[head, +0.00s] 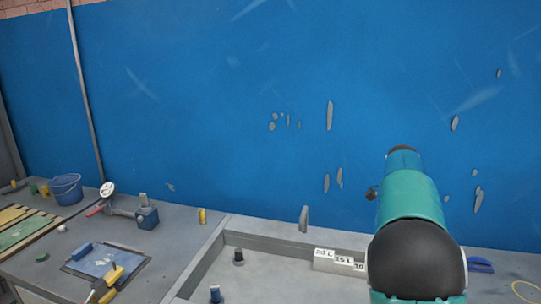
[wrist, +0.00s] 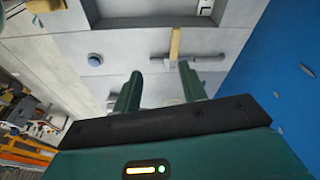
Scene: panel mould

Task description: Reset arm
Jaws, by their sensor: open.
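My arm (head: 408,215) rises in teal and black at the right of the head view, in front of the blue wall, and hides part of the mould behind it. My gripper (wrist: 160,82) shows in the wrist view with two dark green fingers spread apart. Nothing is between the fingers. Beyond them are the pale mould surface, a round blue-grey knob (wrist: 95,59) and a tan upright block (wrist: 175,43), both apart from the fingers. In the head view the fingertips cannot be made out.
The grey bench at left carries a blue bucket (head: 66,189), a blue clamp block (head: 148,217), a blue tray (head: 104,262) with yellow-handled tools and a yellow cylinder (head: 202,216). The mould (head: 228,251) has a raised rim. A blue wall (head: 230,100) stands behind.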

